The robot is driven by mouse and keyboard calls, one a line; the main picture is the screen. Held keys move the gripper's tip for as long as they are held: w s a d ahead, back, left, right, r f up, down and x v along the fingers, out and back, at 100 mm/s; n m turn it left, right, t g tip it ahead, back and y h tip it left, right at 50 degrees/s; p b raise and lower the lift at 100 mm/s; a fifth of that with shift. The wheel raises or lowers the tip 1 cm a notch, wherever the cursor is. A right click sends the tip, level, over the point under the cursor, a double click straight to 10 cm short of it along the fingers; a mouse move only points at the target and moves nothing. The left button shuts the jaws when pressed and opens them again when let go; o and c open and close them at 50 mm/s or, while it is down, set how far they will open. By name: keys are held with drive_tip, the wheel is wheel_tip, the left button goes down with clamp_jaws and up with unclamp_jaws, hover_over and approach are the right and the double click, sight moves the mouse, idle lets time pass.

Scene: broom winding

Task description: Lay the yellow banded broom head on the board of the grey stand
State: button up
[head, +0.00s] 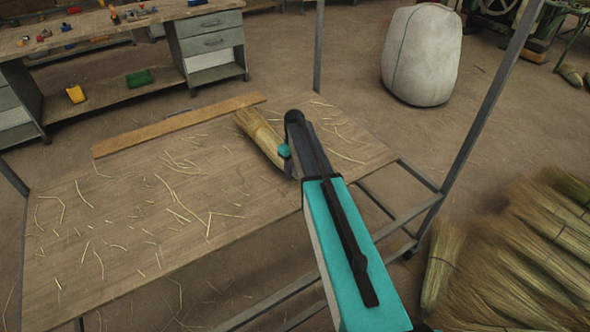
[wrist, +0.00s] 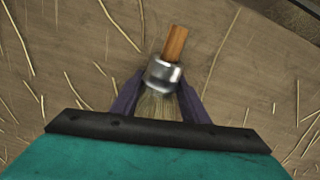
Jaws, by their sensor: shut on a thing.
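The broom head (head: 259,136) is a bundle of straw-coloured bristles, pointing up and left in the head view. In the wrist view it shows a shiny metal collar (wrist: 163,75) and a short orange-brown wooden stub (wrist: 175,43); I make out no yellow band. My gripper (wrist: 158,103) is shut on the broom head, its two dark purple fingers on either side just below the collar. The broom head is over the far right part of the wooden board (head: 130,205) of the grey stand (head: 440,190). I cannot tell whether it touches the board.
Loose straws litter the board, and a plank (head: 180,124) lies along its far edge. Grey posts rise at the stand's corners. A white sack (head: 422,55) stands behind, straw bundles (head: 515,260) lie at right, and a workbench (head: 130,35) stands at the back left.

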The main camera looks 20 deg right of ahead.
drive_tip(key=o, duration=1.3)
drive_tip(key=shift+r, duration=0.1)
drive_tip(key=shift+r+b, duration=0.75)
drive_tip(key=shift+r, duration=5.2)
